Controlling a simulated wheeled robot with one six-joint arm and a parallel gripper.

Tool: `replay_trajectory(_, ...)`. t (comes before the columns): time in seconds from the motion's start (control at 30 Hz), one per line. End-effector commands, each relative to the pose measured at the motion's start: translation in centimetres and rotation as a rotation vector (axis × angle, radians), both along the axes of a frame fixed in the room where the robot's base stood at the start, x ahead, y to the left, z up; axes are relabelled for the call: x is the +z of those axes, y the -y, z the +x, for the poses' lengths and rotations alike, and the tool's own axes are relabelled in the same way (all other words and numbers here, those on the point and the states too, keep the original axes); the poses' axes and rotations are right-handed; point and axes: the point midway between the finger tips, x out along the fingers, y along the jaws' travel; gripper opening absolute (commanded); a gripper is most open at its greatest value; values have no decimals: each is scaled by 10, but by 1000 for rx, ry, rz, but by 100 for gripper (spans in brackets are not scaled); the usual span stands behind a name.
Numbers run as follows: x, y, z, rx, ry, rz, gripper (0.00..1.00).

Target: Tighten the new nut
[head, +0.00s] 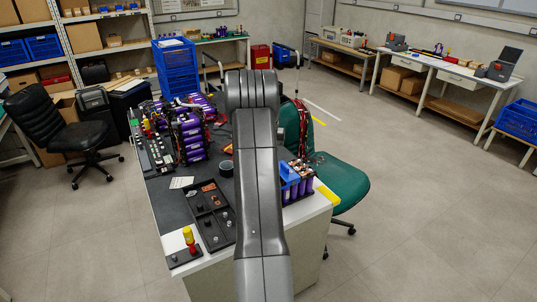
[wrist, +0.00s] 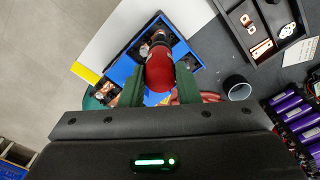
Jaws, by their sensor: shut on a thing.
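In the wrist view my gripper (wrist: 158,82) is shut on a red-handled tool (wrist: 160,70), seen nearly end-on between the two green fingers. The tool is over a blue battery module (wrist: 185,52) with round cells and copper-coloured parts. No nut can be made out. The head view shows the blue module (head: 290,178) at the bench's right edge, partly behind my arm. My gripper is hidden there.
A black parts tray (head: 222,238) with copper pieces lies left of my arm. A black stand (head: 183,258) with yellow and red tools is at the near corner. A small black cup (wrist: 237,88) and purple cells (wrist: 290,105) are right in the wrist view. A green chair (head: 345,185) stands beyond the bench.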

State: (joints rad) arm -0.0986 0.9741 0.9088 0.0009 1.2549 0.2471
Motion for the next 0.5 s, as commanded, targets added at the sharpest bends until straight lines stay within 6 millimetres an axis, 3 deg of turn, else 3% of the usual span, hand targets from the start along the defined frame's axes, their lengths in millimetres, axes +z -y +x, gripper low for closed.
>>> replay_trajectory(0.3,0,1,0,344,1,0,0)
replay_trajectory(0.5,0,1,0,435,0,0,0)
